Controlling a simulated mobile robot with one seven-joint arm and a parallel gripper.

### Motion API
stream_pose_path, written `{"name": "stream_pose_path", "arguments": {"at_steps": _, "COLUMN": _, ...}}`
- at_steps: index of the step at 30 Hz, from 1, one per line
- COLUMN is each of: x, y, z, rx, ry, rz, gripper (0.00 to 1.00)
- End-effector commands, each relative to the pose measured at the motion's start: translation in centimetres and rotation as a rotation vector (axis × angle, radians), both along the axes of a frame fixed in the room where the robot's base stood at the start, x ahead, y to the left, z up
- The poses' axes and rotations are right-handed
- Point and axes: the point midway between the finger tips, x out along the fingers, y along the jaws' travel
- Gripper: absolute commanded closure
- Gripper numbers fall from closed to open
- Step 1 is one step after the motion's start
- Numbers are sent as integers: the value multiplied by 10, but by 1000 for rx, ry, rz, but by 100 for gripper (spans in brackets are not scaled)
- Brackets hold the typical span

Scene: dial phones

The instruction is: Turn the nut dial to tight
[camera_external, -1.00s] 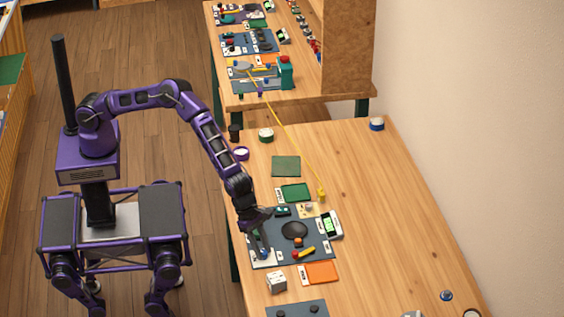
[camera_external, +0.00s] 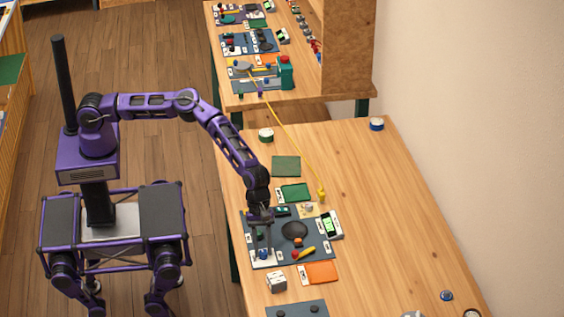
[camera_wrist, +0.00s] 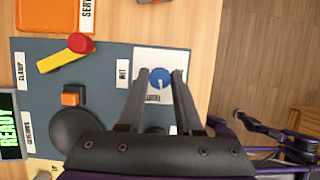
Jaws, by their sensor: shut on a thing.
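The nut dial is a small blue knob (camera_wrist: 160,77) on a white plate (camera_wrist: 150,60), next to a label reading "NUT" (camera_wrist: 122,73). In the wrist view my gripper (camera_wrist: 161,76) has its two fingers on either side of the knob, shut on it. A white pointer mark shows on the knob; lettering on the plate below it looks like "TIGHT". In the external view the knob (camera_external: 263,254) sits at the front left of the dark board (camera_external: 280,262), with my gripper (camera_external: 262,248) pointing down onto it.
On the board are a yellow lever with a red end (camera_wrist: 68,52), an orange button (camera_wrist: 73,96), a black round pad (camera_wrist: 75,130) and a screen reading "READY" (camera_wrist: 8,125). An orange tray (camera_external: 321,272) and a white cube (camera_external: 276,281) lie nearby. The table's right side is mostly clear.

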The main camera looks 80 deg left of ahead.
Motion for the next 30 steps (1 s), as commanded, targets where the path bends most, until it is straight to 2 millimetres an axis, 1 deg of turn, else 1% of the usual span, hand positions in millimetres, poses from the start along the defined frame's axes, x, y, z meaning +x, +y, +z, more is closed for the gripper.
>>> {"name": "stream_pose_path", "arguments": {"at_steps": 9, "x": 1, "y": 1, "z": 0, "rx": 2, "ry": 0, "rz": -95, "gripper": 100}}
{"name": "stream_pose_path", "arguments": {"at_steps": 23, "x": 1, "y": 1, "z": -1, "rx": 3, "ry": -1, "rz": -110, "gripper": 100}}
{"name": "stream_pose_path", "arguments": {"at_steps": 24, "x": 1, "y": 1, "z": -1, "rx": 3, "ry": -1, "rz": -110, "gripper": 61}}
{"name": "stream_pose_path", "arguments": {"at_steps": 28, "x": 1, "y": 1, "z": -1, "rx": 2, "ry": -1, "rz": -109, "gripper": 37}}
{"name": "stream_pose_path", "arguments": {"at_steps": 30, "x": 1, "y": 0, "z": 0, "rx": 2, "ry": -1, "rz": -109, "gripper": 36}}
